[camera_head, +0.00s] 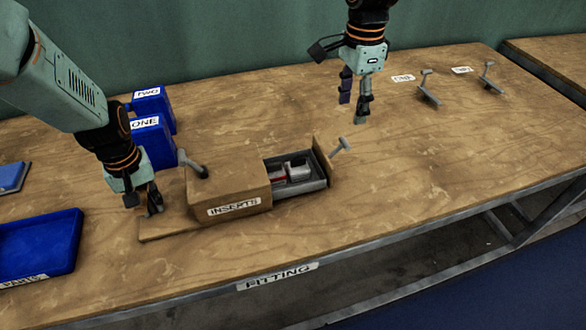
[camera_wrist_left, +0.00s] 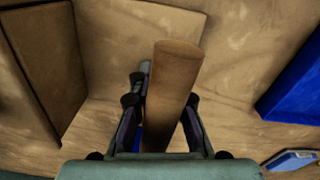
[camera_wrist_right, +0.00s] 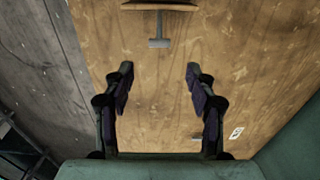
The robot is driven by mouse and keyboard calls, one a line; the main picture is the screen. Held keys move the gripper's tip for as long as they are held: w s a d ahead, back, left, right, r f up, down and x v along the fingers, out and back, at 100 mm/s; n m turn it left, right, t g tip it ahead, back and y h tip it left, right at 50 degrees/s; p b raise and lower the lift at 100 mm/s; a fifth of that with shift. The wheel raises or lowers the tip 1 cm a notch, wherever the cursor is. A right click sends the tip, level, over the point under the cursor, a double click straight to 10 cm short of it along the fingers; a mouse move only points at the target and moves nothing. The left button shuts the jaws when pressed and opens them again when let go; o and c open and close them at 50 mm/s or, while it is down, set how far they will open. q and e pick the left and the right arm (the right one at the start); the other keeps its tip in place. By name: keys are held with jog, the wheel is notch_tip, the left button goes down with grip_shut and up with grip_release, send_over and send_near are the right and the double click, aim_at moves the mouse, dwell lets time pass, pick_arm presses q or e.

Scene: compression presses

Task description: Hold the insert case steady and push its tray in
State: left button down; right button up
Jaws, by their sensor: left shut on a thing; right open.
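The wooden insert case (camera_head: 230,182), labelled INSERTS, stands on the bench on a flat base board (camera_head: 175,229). Its grey tray (camera_head: 305,188) sticks out of the right end, with grey, white and red pieces inside. A grey T-shaped handle (camera_head: 341,146) is on the tray's wooden front; it also shows at the top of the right wrist view (camera_wrist_right: 158,43). My left gripper (camera_head: 152,206) is shut on an upright wooden post (camera_wrist_left: 170,90) beside the case's left end; the head view hides the post. My right gripper (camera_head: 356,100) is open and empty, above and behind the handle.
Blue bins labelled ONE (camera_head: 148,138) and TWO (camera_head: 149,101) stand behind my left gripper. A blue tray (camera_head: 65,235) lies at the left front. Two grey T-shaped pieces (camera_head: 429,88) (camera_head: 488,77) are at the back right. The bench right of the handle is clear.

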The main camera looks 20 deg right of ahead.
aim_at(346, 141)
jog(key=shift+f, duration=5.6)
grip_shut()
